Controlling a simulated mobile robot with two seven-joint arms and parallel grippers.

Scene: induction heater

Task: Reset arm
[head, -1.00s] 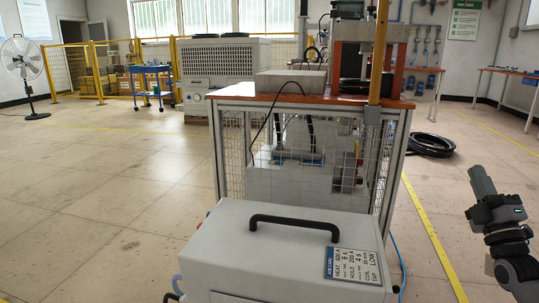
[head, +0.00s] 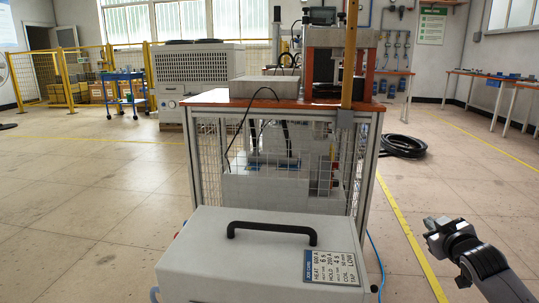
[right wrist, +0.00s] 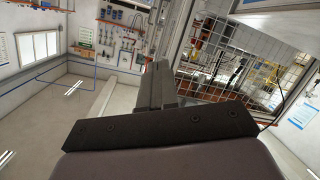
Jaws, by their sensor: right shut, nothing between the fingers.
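My right arm comes in from the lower right of the head view, over the floor. Its gripper (head: 434,228) is shut and empty, apart from the bench and the case. In the right wrist view my right gripper's dark fingers (right wrist: 158,85) are together with nothing between them. My left arm and gripper are not in view.
A grey case (head: 262,262) with a black handle (head: 272,229) and a job card (head: 332,266) stands in front. Behind it is a mesh-sided bench (head: 208,100) with a press frame (head: 338,40). A black hose coil (head: 403,147) lies on the floor to the right. Open floor surrounds my right gripper.

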